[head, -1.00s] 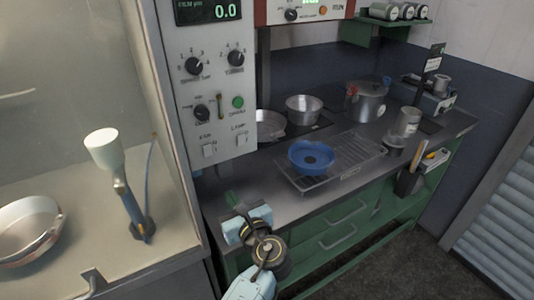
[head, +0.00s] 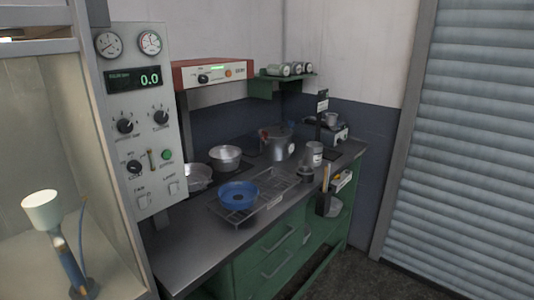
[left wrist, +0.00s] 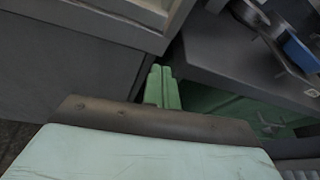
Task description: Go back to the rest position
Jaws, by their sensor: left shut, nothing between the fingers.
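My left gripper (left wrist: 162,88) shows in the left wrist view, its two green fingers closed together with nothing between them. It hangs in front of the cabinet and the workbench, apart from both. Neither gripper shows in the head view now. My right gripper is in no view. The blue pan (head: 239,195) sits on the wire rack (head: 272,203) on the workbench. A blue edge, likely the same pan, shows at the top right of the left wrist view (left wrist: 301,52).
The dark workbench top (head: 190,247) is clear at its near left end. Metal pans, including one pan (head: 225,157), and a large pot (head: 277,143) stand behind the rack. A glass-fronted cabinet with a control panel (head: 143,115) is at left. A shutter (head: 465,140) is at right.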

